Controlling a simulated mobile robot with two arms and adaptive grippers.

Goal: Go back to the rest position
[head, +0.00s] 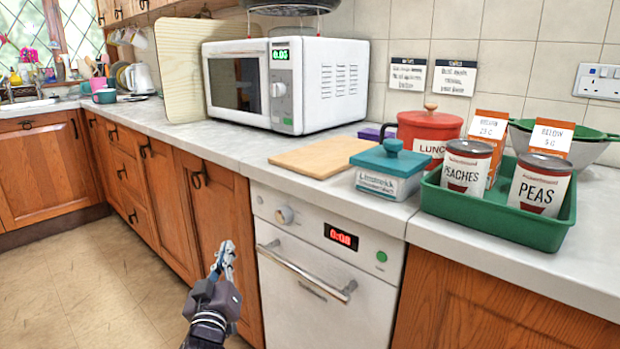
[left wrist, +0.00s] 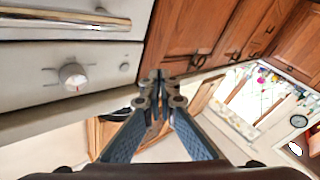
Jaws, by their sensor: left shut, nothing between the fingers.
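My left gripper (head: 224,258) is low in front of the wooden cabinet doors, just left of the white dishwasher (head: 320,290). It points up and is apart from the counter. In the left wrist view its fingers (left wrist: 158,78) meet at the tips with nothing between them. The dishwasher's front (left wrist: 60,75) with a knob and bar handle fills the upper left there. My right gripper shows in neither view.
The counter (head: 250,150) holds a microwave (head: 285,85), a wooden board (head: 322,157), a teal-lidded box (head: 388,170), a red lunch pot (head: 428,130) and a green tray (head: 500,214) with two cans. The dishwasher handle (head: 305,272) sticks out. Floor (head: 90,290) at left is clear.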

